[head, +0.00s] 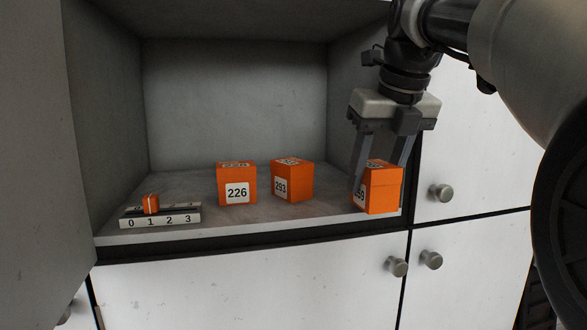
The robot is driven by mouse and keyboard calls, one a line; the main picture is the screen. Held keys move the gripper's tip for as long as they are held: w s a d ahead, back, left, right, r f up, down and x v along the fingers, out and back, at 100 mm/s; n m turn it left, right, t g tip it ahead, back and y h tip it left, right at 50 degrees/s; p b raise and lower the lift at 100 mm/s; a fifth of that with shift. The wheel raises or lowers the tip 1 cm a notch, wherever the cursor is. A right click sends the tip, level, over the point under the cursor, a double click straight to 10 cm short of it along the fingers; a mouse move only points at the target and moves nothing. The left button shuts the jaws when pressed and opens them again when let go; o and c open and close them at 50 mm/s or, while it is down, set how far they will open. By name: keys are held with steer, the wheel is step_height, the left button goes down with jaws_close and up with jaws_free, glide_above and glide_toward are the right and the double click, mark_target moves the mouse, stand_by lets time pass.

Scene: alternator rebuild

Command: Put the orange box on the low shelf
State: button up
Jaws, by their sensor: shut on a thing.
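My gripper (378,187) points down at the right front of the open cabinet shelf (280,222). It is shut on an orange box (383,198) with a white label, one finger on each side. The label is partly hidden by the left finger. The held box is at the shelf's right front edge; I cannot tell whether it touches the surface. Two more orange boxes stand upright on the shelf: one labelled 226 (237,184) and one labelled 293 (292,180).
A small numbered scale (160,219) with an orange slider (151,204) sits at the shelf's front left. An open door (35,160) stands at the left. White closed doors with knobs (397,266) lie below and right. The shelf's back is clear.

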steer(key=w+p, duration=0.1)
steer(key=w, duration=0.2)
steer(key=w+a+p, duration=0.1)
steer(key=w, duration=0.3)
steer(key=w+a+p, duration=0.1)
steer(key=w, duration=0.3)
steer(key=shift+w+a, duration=0.1)
steer(key=shift+a, duration=0.05)
steer(key=shift+w+a+f+p, duration=0.15)
steer(key=shift+w, duration=0.45)
steer(key=shift+w+a+f+p, duration=0.1)
steer(key=shift+w+f+p, duration=0.05)
steer(key=shift+w, duration=0.45)
steer(key=shift+f+b, duration=0.35)
steer(key=shift+f, duration=0.25)
steer(key=shift+s+r, duration=0.15)
steer(key=shift+s, duration=0.05)
steer(key=shift+w+f, duration=0.1)
steer(key=shift+f, duration=0.1)
steer(key=o, duration=1.2)
steer(key=shift+c, duration=0.2)
steer(key=shift+r, duration=0.1)
